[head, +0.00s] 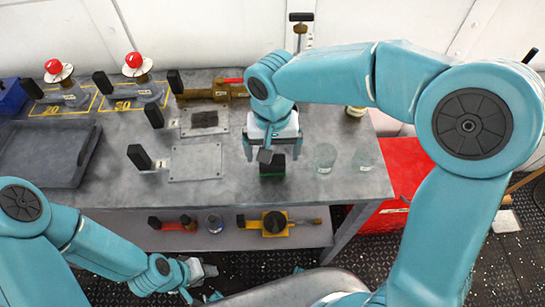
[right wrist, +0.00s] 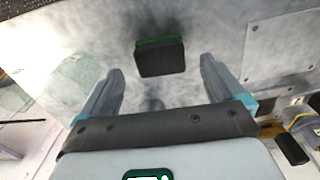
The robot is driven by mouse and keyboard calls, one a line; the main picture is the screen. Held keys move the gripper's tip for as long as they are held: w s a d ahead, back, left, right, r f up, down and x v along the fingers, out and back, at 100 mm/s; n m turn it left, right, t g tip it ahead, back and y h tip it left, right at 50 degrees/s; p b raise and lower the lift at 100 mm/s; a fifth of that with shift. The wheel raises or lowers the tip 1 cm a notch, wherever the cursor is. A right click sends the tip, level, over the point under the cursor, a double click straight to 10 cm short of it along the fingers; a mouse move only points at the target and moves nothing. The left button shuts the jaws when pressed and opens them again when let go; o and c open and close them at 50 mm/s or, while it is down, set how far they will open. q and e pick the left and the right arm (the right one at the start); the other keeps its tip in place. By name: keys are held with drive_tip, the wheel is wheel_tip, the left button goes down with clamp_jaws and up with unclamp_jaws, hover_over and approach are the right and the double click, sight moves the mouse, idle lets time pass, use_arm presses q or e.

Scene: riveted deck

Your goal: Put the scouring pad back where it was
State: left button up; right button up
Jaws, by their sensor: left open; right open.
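A dark block with a green layer, which looks like the scouring pad (head: 272,170), lies on the grey bench top near its front edge. It also shows in the right wrist view (right wrist: 160,60), beyond and between the fingertips. My right gripper (head: 272,152) is open, pointing down over the pad, with nothing held. I cannot tell the exact height between them. Two metal plates lie left of the pad: the front plate (head: 195,163) is bare, and the back plate (head: 204,131) carries a dark square patch. My left gripper (head: 203,284) is open and empty, low in front of the bench.
Two clear glasses (head: 325,158) stand right of the pad. A dark tray (head: 45,152) is at the left. Red-knobbed items (head: 56,72) stand in yellow-marked spaces at the back left. A lower shelf (head: 215,238) holds tools. A red box (head: 400,185) stands right of the bench.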

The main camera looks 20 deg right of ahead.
wheel_tip(320, 180, up, 8)
drive_tip(key=shift+f, duration=0.15)
idle(0.6)
